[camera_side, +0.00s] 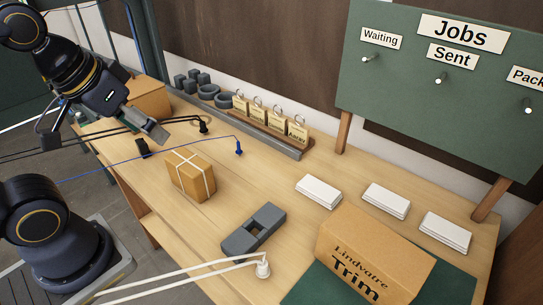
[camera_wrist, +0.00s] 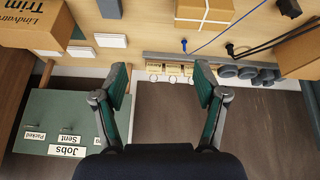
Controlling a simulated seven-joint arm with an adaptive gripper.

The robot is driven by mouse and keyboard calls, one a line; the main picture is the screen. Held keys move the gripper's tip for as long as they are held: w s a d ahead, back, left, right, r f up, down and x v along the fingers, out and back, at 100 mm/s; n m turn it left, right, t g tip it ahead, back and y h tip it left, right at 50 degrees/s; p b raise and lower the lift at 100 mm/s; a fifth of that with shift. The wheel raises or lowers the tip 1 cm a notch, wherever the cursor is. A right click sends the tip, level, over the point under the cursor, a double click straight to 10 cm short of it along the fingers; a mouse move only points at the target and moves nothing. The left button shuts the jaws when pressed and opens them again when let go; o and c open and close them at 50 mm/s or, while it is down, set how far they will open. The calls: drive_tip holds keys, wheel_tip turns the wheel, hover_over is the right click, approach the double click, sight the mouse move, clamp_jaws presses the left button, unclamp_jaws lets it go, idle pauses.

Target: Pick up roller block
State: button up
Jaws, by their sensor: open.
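The likely roller block is a dark grey block (camera_side: 254,229) with a rectangular slot, lying flat on the bench in the side view, left of the Trim box. A grey piece at the top edge of the wrist view (camera_wrist: 109,8) appears to be the same block, cut off by the frame. My gripper (camera_side: 150,131) hangs over the far left part of the bench, well away from the block. In the wrist view my gripper (camera_wrist: 161,76) has its two teal-padded fingers wide apart with nothing between them.
A tied parcel (camera_side: 191,175) stands left of the block. A white plug (camera_side: 263,268) with a cable is just in front of it. The Trim box (camera_side: 373,254) and white card stacks (camera_side: 386,201) are right.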

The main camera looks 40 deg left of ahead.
drive_tip(key=w+a+r+n, duration=0.55)
drive_tip(key=w+n, duration=0.25)
drive_tip(key=n, duration=0.7)
drive_tip(key=n+g, duration=0.6)
drive_tip(key=n, duration=1.2)
hover_over(140, 141)
wheel_tip(140, 141, down, 17)
drive_tip(key=f, duration=1)
drive_tip(key=shift+s+a+f, duration=0.1)
drive_tip(key=shift+s+a, duration=0.05)
drive_tip(key=shift+a, duration=0.15)
drive_tip(key=shift+d+f, duration=0.15)
drive_tip(key=shift+f, duration=1.35)
drive_tip(key=shift+d+f, duration=0.15)
drive_tip(key=shift+f, duration=1.35)
clamp_jaws()
